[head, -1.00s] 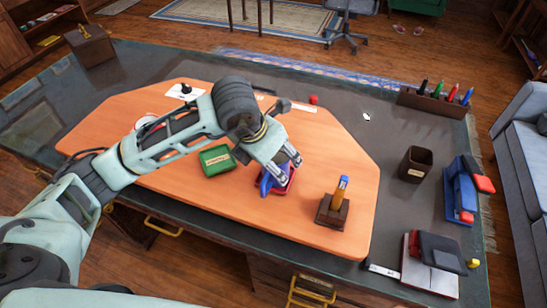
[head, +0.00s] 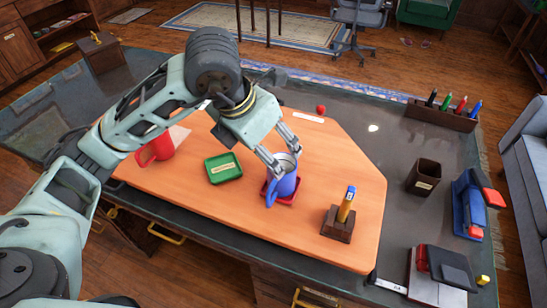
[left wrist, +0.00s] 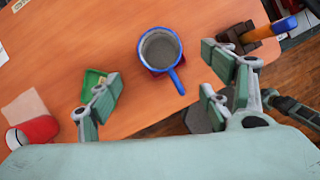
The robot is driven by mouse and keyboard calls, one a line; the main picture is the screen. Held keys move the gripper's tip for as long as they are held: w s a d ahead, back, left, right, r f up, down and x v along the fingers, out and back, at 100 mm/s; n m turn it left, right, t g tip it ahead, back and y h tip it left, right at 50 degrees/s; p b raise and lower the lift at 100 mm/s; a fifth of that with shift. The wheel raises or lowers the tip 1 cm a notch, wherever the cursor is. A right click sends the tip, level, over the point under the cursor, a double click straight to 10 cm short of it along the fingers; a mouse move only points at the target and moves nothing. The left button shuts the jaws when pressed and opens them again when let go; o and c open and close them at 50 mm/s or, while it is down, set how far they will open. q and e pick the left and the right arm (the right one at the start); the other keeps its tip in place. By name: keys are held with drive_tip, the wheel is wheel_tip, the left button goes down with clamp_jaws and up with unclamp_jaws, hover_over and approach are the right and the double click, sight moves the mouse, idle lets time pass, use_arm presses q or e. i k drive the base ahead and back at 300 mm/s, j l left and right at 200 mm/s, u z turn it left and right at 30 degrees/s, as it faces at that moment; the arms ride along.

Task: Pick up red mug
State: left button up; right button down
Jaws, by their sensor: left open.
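My left gripper (head: 284,161) is open and sits just above the blue mug (head: 284,185), well to the right of the red mug. The blue mug is upright on a small red tray (head: 271,196). In the left wrist view the blue mug (left wrist: 160,49) shows beyond the spread fingers, with nothing gripped.
A green tray (head: 223,168) lies between the two mugs. A wooden holder with a yellow and blue item (head: 338,224) stands to the right. A pen rack (head: 440,114), brown cup (head: 424,176) and stapler (head: 466,205) line the desk's right side.

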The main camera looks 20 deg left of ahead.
sight(162, 148)
drive_tip(key=u, duration=1.5)
